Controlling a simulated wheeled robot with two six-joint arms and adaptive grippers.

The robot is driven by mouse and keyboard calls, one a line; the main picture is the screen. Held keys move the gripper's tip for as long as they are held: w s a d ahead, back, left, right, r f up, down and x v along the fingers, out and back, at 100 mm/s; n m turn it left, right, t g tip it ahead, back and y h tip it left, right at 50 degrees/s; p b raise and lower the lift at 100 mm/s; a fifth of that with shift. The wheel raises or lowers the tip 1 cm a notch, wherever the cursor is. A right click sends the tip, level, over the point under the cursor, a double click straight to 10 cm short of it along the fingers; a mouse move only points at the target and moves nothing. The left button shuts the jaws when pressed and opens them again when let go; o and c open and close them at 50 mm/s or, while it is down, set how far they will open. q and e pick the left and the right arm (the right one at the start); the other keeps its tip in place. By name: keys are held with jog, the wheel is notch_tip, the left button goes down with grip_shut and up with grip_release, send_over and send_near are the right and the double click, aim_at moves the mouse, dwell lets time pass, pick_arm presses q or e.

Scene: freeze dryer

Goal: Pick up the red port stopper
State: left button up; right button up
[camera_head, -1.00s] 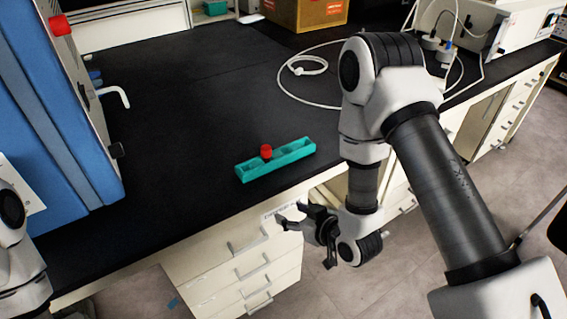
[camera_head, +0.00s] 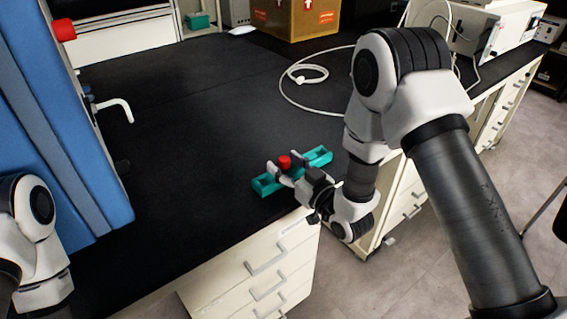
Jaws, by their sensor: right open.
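The red port stopper (camera_head: 284,161) stands upright in a teal rack (camera_head: 321,156) near the front edge of the black bench. My right gripper (camera_head: 277,172) is open, with its fingers reaching over the rack on either side of the stopper's near part. I cannot tell whether the fingers touch it. The gripper hides the middle and near side of the rack. My left arm shows at the lower left, but its gripper is out of view.
A blue machine (camera_head: 75,130) with a red knob (camera_head: 63,30) and a white handle (camera_head: 117,108) stands at the left. A white hose (camera_head: 308,74) lies behind the rack. A cardboard box (camera_head: 298,18) stands at the back. The bench centre (camera_head: 200,120) is clear.

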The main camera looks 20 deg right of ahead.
jog(key=shift+w+a, duration=0.15)
jog(key=shift+w, duration=0.25)
grip_shut()
jog(key=shift+r, duration=0.1)
